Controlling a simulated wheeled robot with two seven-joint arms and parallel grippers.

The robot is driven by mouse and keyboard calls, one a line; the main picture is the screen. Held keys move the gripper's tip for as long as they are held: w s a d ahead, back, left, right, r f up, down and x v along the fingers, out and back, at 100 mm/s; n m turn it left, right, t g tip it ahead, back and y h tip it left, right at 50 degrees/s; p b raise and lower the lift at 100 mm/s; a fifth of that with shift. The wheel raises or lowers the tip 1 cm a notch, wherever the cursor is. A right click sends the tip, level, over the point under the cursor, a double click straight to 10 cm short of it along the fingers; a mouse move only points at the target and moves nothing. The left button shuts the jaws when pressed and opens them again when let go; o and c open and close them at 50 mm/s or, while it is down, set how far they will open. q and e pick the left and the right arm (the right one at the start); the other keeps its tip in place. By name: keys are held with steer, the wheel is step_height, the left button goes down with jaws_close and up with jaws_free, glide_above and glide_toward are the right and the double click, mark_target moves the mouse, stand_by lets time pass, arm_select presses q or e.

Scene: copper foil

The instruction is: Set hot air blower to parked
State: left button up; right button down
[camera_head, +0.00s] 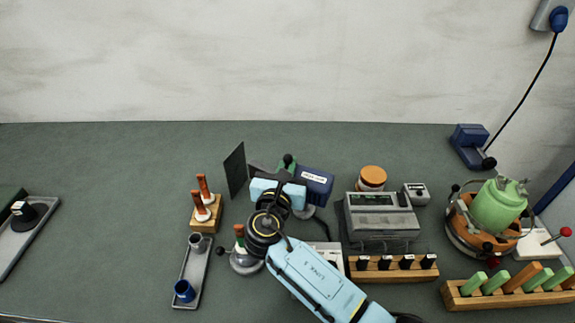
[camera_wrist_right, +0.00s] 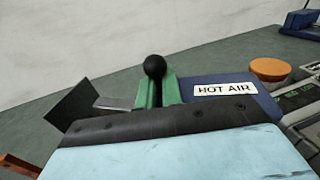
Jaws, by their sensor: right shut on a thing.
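The hot air blower is a dark blue box (camera_head: 315,185) labelled HOT AIR in the wrist view (camera_wrist_right: 225,87). A green bracket (camera_wrist_right: 156,92) and a lever with a black ball knob (camera_wrist_right: 155,66) stand at its left end; the knob also shows in the head view (camera_head: 288,159). A metal nozzle (camera_wrist_right: 112,103) points left toward a dark upright plate (camera_head: 235,171). My right gripper (camera_head: 283,177) is at the blower's left end, shut on its lever; its own body hides the fingertips and the exact grip. My left gripper is out of view.
A grey scale-like device (camera_head: 382,218) and an orange-lidded jar (camera_head: 371,178) stand right of the blower. A wooden block with orange-handled tools (camera_head: 206,210) and a grey tray (camera_head: 192,272) lie left. A green pot (camera_head: 497,207) stands far right. The bench left is mostly clear.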

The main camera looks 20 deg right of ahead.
steer(key=shift+w+d+r, duration=0.1)
steer(key=shift+w+r, duration=0.05)
steer(key=shift+r, duration=0.45)
steer(key=c, duration=1.6)
jaws_free()
steer(key=shift+o, duration=0.8)
steer(key=shift+f, duration=0.2)
steer(key=shift+s+a+f, duration=0.1)
steer(key=shift+s+a, duration=0.2)
steer(key=shift+s, duration=0.15)
steer(key=v, duration=0.6)
steer(key=shift+s, duration=0.3)
steer(key=shift+a, duration=0.1)
